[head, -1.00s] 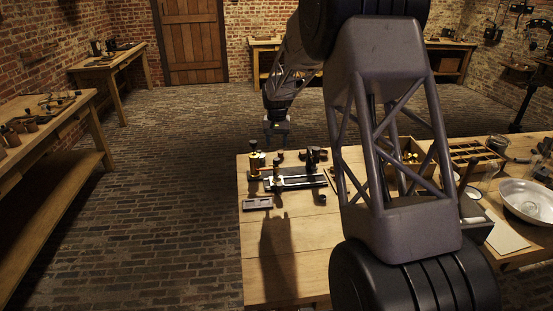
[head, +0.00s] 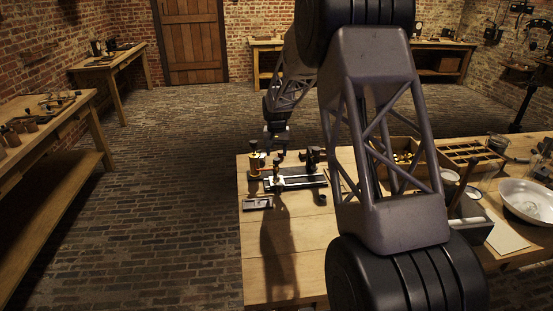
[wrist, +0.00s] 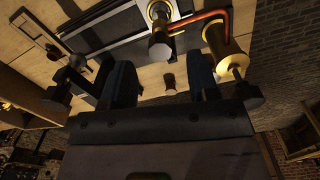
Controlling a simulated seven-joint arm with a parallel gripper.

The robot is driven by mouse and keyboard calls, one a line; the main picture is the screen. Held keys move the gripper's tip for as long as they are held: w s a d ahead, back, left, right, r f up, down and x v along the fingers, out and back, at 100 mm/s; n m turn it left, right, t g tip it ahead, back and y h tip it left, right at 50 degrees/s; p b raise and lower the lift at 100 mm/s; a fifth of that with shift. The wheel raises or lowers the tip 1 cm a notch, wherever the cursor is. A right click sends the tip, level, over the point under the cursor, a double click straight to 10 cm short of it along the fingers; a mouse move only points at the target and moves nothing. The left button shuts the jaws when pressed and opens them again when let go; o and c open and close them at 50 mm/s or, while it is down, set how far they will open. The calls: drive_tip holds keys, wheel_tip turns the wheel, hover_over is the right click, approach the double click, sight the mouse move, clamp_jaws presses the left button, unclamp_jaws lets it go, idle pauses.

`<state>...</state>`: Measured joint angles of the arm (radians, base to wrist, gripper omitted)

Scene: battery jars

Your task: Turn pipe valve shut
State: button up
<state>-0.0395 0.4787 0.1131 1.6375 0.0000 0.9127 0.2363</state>
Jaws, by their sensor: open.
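A small apparatus on a black base plate (head: 310,182) stands at the left end of the near table. A brass cylinder (head: 254,165) stands at its left end. In the wrist view, a copper pipe (wrist: 205,17) bends between a brass-collared fitting (wrist: 160,45) and the brass cylinder (wrist: 228,48). A dark knob (wrist: 249,94) sits on a stem from that cylinder, right of my fingers. I cannot tell for certain which part is the valve. My gripper (wrist: 160,84) is open and empty, its fingers apart over the table edge. In the head view my gripper (head: 276,143) is just behind the apparatus.
A small tray (head: 257,204) lies in front of the apparatus. A dark upright part (head: 313,158) stands at its back right. In the wrist view, a small brown piece (wrist: 168,80) shows between my fingers. A white bowl (head: 527,202) is far right. The table's front left is clear.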

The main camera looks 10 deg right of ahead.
sight(276, 159)
drive_tip(key=shift+f, duration=1.75)
drive_tip(key=c, duration=0.9)
drive_tip(key=shift+c, duration=0.2)
